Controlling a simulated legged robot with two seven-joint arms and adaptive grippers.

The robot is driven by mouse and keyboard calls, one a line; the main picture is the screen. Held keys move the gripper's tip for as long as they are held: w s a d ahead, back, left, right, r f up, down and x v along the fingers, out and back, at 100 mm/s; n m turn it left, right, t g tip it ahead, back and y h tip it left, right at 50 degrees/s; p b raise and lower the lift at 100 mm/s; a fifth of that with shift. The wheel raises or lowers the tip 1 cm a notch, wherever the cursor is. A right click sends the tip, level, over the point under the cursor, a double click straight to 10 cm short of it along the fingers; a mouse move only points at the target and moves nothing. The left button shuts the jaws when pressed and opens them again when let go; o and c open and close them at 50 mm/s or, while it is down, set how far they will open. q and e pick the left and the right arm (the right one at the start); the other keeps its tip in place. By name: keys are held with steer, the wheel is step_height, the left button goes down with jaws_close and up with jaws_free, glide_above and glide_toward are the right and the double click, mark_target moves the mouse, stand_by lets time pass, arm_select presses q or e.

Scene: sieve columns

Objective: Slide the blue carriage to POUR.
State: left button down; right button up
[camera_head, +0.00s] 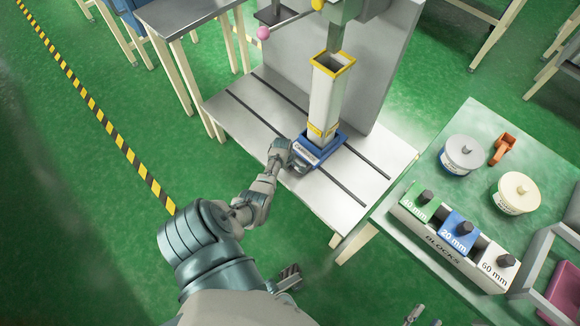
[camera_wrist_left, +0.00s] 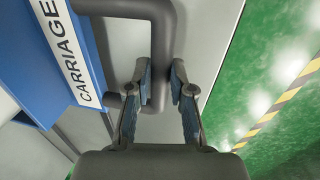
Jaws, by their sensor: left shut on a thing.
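The blue carriage (camera_head: 330,149) sits on the slotted pale table, and a tall white column (camera_head: 327,95) with yellow bands stands upright on it. Its CARRIAGE label also shows on the blue carriage in the left wrist view (camera_wrist_left: 94,28). My left gripper (camera_head: 283,155) is at the carriage's front left side. In the left wrist view my left gripper (camera_wrist_left: 160,78) has its fingers on either side of the dark grey carriage handle (camera_wrist_left: 161,35), shut on it. My right gripper (camera_head: 424,317) shows only its separated fingertips at the bottom edge. I cannot make out a POUR mark.
The slotted table (camera_head: 245,115) has dark parallel grooves running past the carriage. A grey upright panel (camera_head: 382,65) stands behind the column. At right, a side table holds two lidded pots (camera_head: 463,155), an orange item (camera_head: 502,148) and a block rack (camera_head: 430,235).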

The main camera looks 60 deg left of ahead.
arm_select(q)
steer(key=c, duration=1.2)
jaws_free()
steer(key=shift+f, duration=0.1)
steer(key=shift+o, duration=1)
step_height(320, 180, up, 12)
steer(key=s, duration=0.2)
steer(key=shift+d+f, duration=0.2)
